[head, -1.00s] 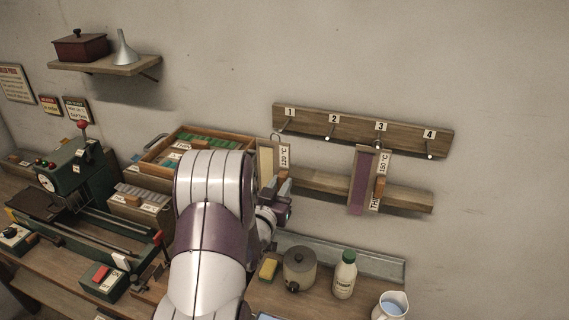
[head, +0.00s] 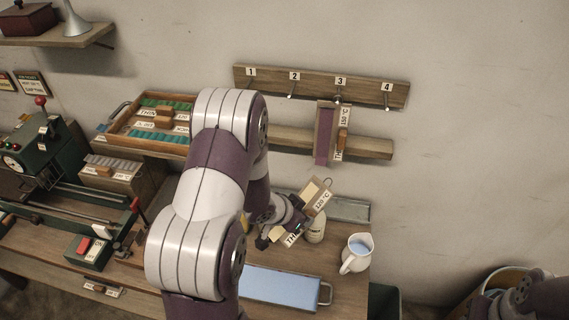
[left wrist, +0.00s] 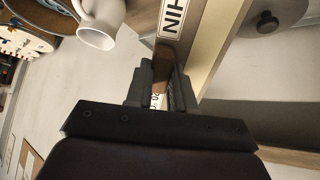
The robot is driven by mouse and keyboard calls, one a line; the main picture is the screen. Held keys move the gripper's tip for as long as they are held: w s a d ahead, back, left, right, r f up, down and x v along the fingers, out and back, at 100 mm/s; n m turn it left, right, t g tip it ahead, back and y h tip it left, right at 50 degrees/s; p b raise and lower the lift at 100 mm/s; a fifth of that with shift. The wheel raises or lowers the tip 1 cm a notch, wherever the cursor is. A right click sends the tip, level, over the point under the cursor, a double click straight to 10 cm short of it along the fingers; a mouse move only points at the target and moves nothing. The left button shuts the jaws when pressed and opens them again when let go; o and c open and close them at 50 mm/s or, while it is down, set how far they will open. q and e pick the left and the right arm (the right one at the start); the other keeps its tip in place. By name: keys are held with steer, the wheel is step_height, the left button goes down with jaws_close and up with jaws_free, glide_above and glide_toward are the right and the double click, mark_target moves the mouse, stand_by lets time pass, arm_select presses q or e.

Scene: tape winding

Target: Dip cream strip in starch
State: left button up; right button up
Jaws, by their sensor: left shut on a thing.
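The cream strip (head: 316,190), with a 120 °C label and a wooden grip, is held tilted above the bench in the head view. My left gripper (head: 284,230) is shut on its grip. In the left wrist view my left fingers (left wrist: 162,88) close on the brown grip, and the cream strip (left wrist: 222,38) extends away beside it. A flat tray of pale blue liquid (head: 280,286) with a metal handle lies on the bench below and is partly hidden by my left arm. My right gripper is not in view.
A white jug of blue liquid (head: 357,253) stands right of the bottle. A purple strip (head: 325,135) hangs on hook 3 of the numbered rack (head: 317,85). A wooden crate (head: 118,130) sits left. Part of my right arm shows at lower right.

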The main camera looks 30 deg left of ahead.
arm_select(q)
steer(key=s+f+m+g+y, duration=0.1)
steer(key=s+f+m+g, duration=0.2)
steer(key=s+m, duration=0.2)
steer(key=s+a+f+m+g+y, duration=0.1)
steer(key=s+f+m+g, duration=0.3)
steer(key=s, duration=0.6)
steer(key=shift+m+y+p, duration=0.3)
steer(key=shift+m+y, duration=0.2)
steer(key=shift+f, duration=0.1)
step_height(320, 180, down, 9)
steer(key=b, duration=0.8)
steer(key=shift+a+b, duration=0.1)
steer(key=shift+b, duration=0.2)
steer(key=shift+f+b, duration=0.3)
steer(key=shift+b, duration=0.1)
stand_by(0.5)
step_height(320, 180, up, 6)
steer(key=p, duration=0.6)
